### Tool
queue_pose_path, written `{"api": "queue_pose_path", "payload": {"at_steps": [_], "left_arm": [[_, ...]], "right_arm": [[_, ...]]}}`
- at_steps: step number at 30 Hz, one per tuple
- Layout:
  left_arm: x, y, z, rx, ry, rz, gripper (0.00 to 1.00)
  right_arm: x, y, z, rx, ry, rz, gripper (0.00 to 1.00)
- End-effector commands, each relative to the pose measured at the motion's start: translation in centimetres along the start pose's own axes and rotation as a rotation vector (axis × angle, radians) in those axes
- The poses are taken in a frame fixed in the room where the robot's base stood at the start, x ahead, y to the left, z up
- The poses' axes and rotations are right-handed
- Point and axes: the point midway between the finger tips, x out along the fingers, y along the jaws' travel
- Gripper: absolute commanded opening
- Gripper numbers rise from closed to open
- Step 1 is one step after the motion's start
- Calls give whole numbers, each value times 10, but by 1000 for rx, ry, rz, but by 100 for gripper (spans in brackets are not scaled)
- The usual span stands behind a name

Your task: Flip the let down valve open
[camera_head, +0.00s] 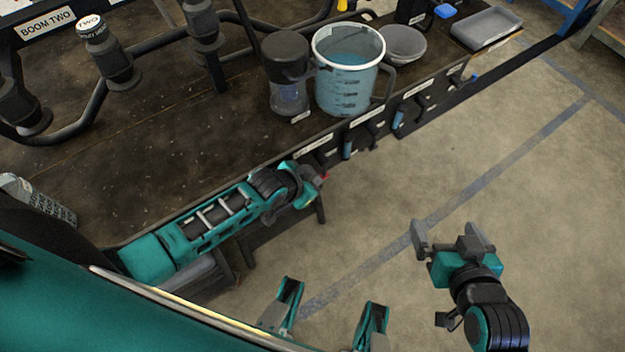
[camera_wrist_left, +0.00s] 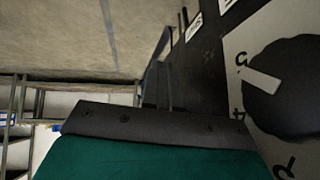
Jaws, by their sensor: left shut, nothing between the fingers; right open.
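Several valves with blue handles sit under white labels on the front face of the bench, among them a nearer one (camera_head: 347,149) and a farther one (camera_head: 398,117). The label text is too small to read, so I cannot tell which is the let down valve. My left gripper (camera_head: 316,183) is shut and empty, low by the bench front, near the closest label (camera_head: 315,143). In the left wrist view a dark round knob (camera_wrist_left: 290,95) with a pale pointer stands close on a white dial plate. My right gripper (camera_head: 450,238) is open and empty over the floor.
A jug of bluish liquid (camera_head: 348,90), a dark-topped clear container (camera_head: 287,85), a grey bowl (camera_head: 404,45) and a grey tray (camera_head: 486,28) stand on the bench. Black boom pipework (camera_head: 105,65) fills the back left. The floor right of the bench is clear.

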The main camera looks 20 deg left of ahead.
Motion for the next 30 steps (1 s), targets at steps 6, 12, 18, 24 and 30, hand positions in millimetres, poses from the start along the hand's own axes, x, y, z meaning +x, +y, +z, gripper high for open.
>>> {"api": "queue_pose_path", "payload": {"at_steps": [6, 12, 18, 24, 30], "left_arm": [[0, 0, 0, -1, 5, 0, 0], [3, 1, 1, -7, 46, 0, 0], [4, 1, 0, -11, 73, 0, 0], [6, 1, 1, -18, 106, 1, 0], [10, 2, 0, -22, 134, 0, 0]], "right_arm": [[0, 0, 1, 1, -1, 1, 99], [1, 1, 5, 2, -4, 2, 99], [2, 1, 7, 3, -5, 3, 99], [3, 1, 8, 5, -5, 3, 99], [4, 0, 11, 7, -4, 3, 99]]}}
